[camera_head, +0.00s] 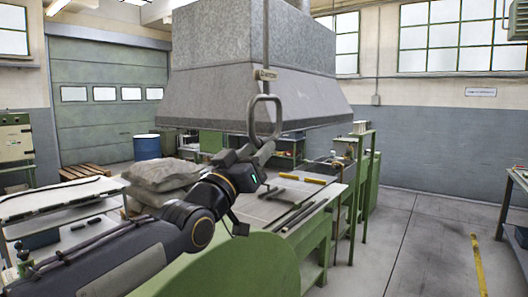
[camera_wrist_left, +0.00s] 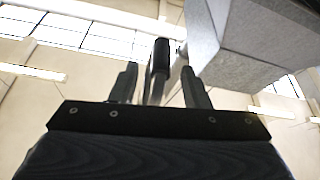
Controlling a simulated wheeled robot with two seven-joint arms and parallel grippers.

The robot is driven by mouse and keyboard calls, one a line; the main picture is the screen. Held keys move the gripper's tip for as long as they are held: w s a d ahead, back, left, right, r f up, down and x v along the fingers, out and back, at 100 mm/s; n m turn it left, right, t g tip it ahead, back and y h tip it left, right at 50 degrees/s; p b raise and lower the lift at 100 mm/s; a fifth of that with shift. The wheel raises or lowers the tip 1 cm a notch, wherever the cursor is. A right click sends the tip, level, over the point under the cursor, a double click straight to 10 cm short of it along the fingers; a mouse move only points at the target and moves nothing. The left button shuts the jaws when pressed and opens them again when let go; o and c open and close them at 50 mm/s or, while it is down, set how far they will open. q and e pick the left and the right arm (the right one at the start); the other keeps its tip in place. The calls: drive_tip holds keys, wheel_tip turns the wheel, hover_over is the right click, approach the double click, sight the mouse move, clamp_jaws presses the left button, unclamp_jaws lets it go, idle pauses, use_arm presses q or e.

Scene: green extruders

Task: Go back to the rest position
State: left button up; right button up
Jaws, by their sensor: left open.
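My left arm reaches in from the lower left of the head view, and its gripper (camera_head: 262,149) is raised just below the big grey hood. In the left wrist view the two fingers (camera_wrist_left: 159,76) stand apart, so the gripper is open. A grey loop handle (camera_head: 278,118) hangs on a thin rod in front of the hood, right at the fingertips. In the left wrist view a dark grip on a light bar (camera_wrist_left: 161,55) shows between the fingers. I cannot tell whether the fingers touch it. My right gripper is out of view.
The grey hood (camera_head: 212,85) hangs close above the gripper. A green machine bench (camera_head: 315,238) with a worktop carrying dark bars lies below. Grey sacks (camera_head: 163,174) and a blue drum (camera_head: 146,147) stand behind at left. Free floor (camera_head: 423,235) lies at right.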

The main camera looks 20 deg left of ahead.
use_arm(q)
drive_tip(key=shift+v, duration=1.15)
